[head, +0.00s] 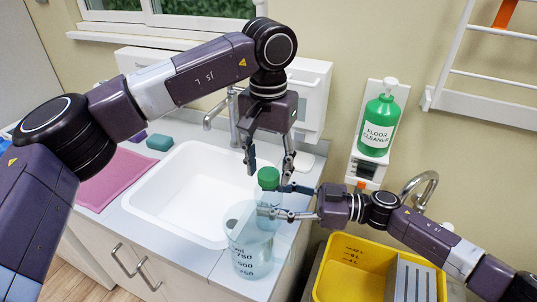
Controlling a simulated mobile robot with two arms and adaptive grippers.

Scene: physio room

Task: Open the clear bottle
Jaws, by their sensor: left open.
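The clear bottle (265,198) has a green cap (268,178) and stands upright near the right end of the counter. My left gripper (268,164) points down from above, open, with its fingers on either side just above the cap and not closed on it. My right gripper (279,201) reaches in from the right, with its fingers around the bottle's body below the cap. It looks shut on the bottle. The bottle's lower part is hard to make out against the clear jug.
A clear measuring jug (252,258) stands at the counter's front edge. A white sink (172,205) is to the left, with a pink cloth (112,180) and a teal sponge (159,142). A green floor cleaner bottle (378,125) hangs on the wall above a yellow bucket (352,283).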

